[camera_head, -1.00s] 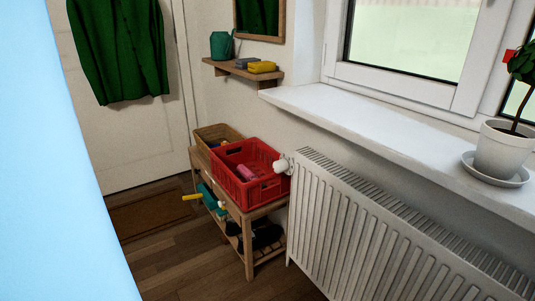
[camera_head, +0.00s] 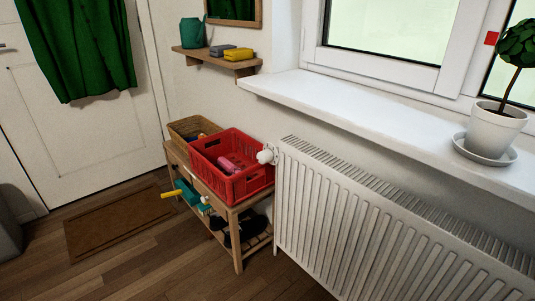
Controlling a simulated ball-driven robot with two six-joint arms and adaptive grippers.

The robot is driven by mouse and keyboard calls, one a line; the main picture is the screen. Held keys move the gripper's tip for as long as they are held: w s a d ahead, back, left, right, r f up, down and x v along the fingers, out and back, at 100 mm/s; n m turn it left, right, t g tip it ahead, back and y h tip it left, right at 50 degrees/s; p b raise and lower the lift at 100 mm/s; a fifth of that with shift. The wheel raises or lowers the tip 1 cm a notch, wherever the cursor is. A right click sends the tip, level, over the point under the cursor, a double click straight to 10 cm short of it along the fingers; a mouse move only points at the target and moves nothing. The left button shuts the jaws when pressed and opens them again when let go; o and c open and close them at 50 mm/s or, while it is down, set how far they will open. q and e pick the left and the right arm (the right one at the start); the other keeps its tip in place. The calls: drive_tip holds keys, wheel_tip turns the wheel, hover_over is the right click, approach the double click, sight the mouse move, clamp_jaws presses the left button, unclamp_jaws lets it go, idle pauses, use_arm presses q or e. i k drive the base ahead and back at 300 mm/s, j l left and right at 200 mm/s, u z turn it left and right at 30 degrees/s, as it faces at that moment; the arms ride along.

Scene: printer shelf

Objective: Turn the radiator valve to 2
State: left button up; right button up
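The white radiator valve (camera_head: 265,157) sticks out from the upper left end of the white radiator (camera_head: 370,225), in front of the wall. It is close to the right rim of a red crate, and I cannot tell from this view whether they touch. The valve's numbers are too small to read, so its setting cannot be told. Neither of my grippers is in view.
A wooden bench (camera_head: 238,222) holds the red crate (camera_head: 245,183) and a wicker basket (camera_head: 185,125). Shoes lie on its lower shelf. The white windowsill (camera_head: 370,110) overhangs the radiator, with a potted plant (camera_head: 495,130) on it. The floor left of the bench has a brown mat (camera_head: 115,220).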

sight(263, 156)
drive_tip(key=j+z, duration=0.1)
drive_tip(key=z, duration=0.3)
drive_tip(key=i+j+z, duration=0.15)
drive_tip(key=j, duration=0.2)
drive_tip(key=i+j+z, duration=0.15)
drive_tip(key=j, duration=0.25)
drive_tip(key=i+j+z, duration=0.2)
drive_tip(key=j, duration=0.15)
drive_tip(key=j+z, duration=0.15)
drive_tip(key=j, duration=0.25)
